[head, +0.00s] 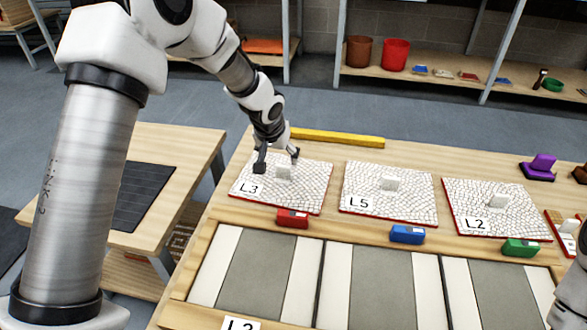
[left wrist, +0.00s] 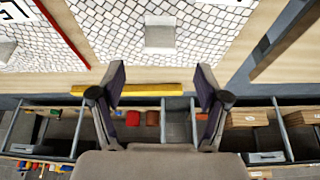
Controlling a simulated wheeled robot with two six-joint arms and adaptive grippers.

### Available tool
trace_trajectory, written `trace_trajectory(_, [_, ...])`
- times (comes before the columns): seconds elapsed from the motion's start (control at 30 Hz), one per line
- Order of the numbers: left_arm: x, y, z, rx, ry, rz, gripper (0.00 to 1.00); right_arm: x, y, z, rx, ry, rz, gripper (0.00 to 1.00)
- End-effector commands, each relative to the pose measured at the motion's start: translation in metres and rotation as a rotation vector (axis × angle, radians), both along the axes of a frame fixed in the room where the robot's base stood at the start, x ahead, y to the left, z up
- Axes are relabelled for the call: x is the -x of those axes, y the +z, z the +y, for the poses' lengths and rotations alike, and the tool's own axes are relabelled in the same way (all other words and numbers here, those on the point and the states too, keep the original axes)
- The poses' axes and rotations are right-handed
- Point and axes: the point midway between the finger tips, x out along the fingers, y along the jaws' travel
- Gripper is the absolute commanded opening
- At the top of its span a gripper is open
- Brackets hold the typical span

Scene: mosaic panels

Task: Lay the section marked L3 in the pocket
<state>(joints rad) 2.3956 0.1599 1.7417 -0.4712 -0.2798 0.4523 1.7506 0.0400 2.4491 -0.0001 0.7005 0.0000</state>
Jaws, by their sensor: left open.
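The L3 section (head: 308,197) is a white mosaic panel with a red edge, lying flat at the left of the row on the table. A pale block handle (head: 284,173) stands on it. My left gripper (head: 278,158) is open above this panel, its fingers either side of the handle in the head view. In the left wrist view the handle (left wrist: 159,38) lies ahead of the open fingertips (left wrist: 161,78), nothing between them. Grey pockets with white side strips fill the wooden frame in front; the leftmost pocket (head: 258,275) is empty. A label below it is cut off.
The L5 panel (head: 365,203) and L2 panel (head: 480,226) lie to the right. Red (head: 292,218), blue (head: 407,235) and green (head: 520,247) blocks stand in front of the panels. A yellow bar (head: 338,138) lies behind.

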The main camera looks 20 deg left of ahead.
Motion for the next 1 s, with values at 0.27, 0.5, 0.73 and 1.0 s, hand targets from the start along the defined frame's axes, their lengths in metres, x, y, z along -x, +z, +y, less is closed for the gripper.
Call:
trace_trajectory(0.27, [-0.011, -0.03, 0.002, 0.0, 0.0, 0.002, 0.75, 0.001, -0.009, 0.0, 0.0, 0.0, 0.003, 0.4])
trace_trajectory(0.5, [-0.025, -0.068, 0.005, -0.001, 0.0, 0.002, 0.75, 0.001, -0.025, 0.0, 0.0, 0.0, 0.002, 0.4])
trace_trajectory(0.73, [-0.029, -0.073, 0.005, 0.0, 0.0, 0.001, 0.75, 0.001, -0.024, 0.0, 0.0, 0.0, 0.002, 0.4])
trace_trajectory(1.0, [-0.029, -0.073, 0.005, 0.0, 0.0, 0.001, 0.0, 0.001, -0.024, 0.0, 0.0, 0.0, 0.002, 0.4])
